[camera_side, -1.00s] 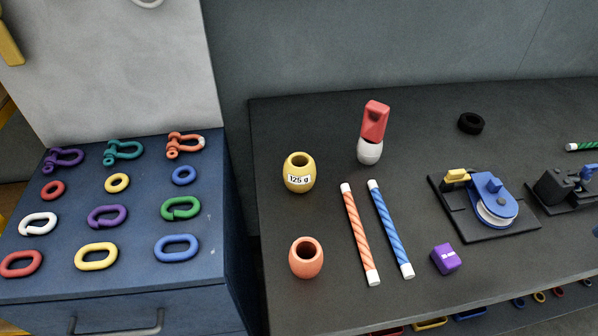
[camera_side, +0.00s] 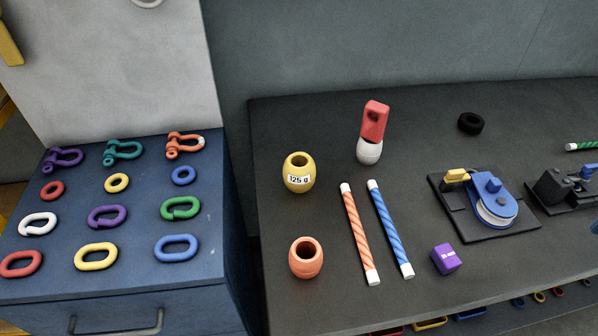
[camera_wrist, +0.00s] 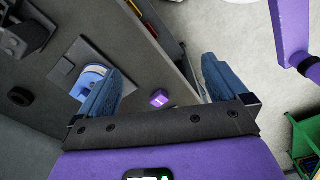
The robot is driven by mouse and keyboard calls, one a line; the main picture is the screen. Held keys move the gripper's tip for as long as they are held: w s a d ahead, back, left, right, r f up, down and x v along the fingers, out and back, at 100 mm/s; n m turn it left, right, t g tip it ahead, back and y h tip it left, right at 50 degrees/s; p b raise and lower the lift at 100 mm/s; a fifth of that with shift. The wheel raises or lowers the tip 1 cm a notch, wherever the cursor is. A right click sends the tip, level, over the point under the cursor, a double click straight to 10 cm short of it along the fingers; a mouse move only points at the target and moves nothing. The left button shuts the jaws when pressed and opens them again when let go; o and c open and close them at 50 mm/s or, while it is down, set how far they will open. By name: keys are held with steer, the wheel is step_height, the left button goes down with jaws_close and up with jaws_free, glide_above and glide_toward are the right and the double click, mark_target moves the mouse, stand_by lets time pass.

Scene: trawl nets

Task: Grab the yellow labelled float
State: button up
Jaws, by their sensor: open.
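The yellow float (camera_side: 299,173) is barrel-shaped with a hole in its top and a white label reading "125 g". It stands upright at the left of the dark bench in the side view. An orange float (camera_side: 306,258) without a label stands in front of it. My gripper (camera_wrist: 163,88) shows only in the wrist view, its two blue fingers spread apart with nothing between them. It is above the bench's front edge, away from the yellow float, which does not show in the wrist view.
Orange (camera_side: 360,235) and blue (camera_side: 391,230) striped rods lie right of the floats. A red and white float (camera_side: 372,132) stands behind. A blue pulley block (camera_side: 490,205) and a purple cube (camera_side: 446,259) are further right. A blue cabinet (camera_side: 140,222) with shackles and links stands left.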

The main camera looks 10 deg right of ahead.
steer(key=w+a+f+n+t+h, duration=0.1)
steer(key=w+a+n+t+h, duration=0.15)
steer(key=w, duration=0.35)
steer(key=w+a+f+n+t+h, duration=0.1)
steer(key=w+a+n+t, duration=0.1)
steer(key=w+n, duration=0.3)
steer(key=n+t+y, duration=0.8)
steer(key=n, duration=1.1)
glide_toward(309, 179)
steer(key=x, duration=0.9)
steer(key=shift+x, duration=2.6)
steer(key=shift+s+a+r, duration=0.1)
steer(key=shift+a, duration=0.1)
steer(key=c, duration=1)
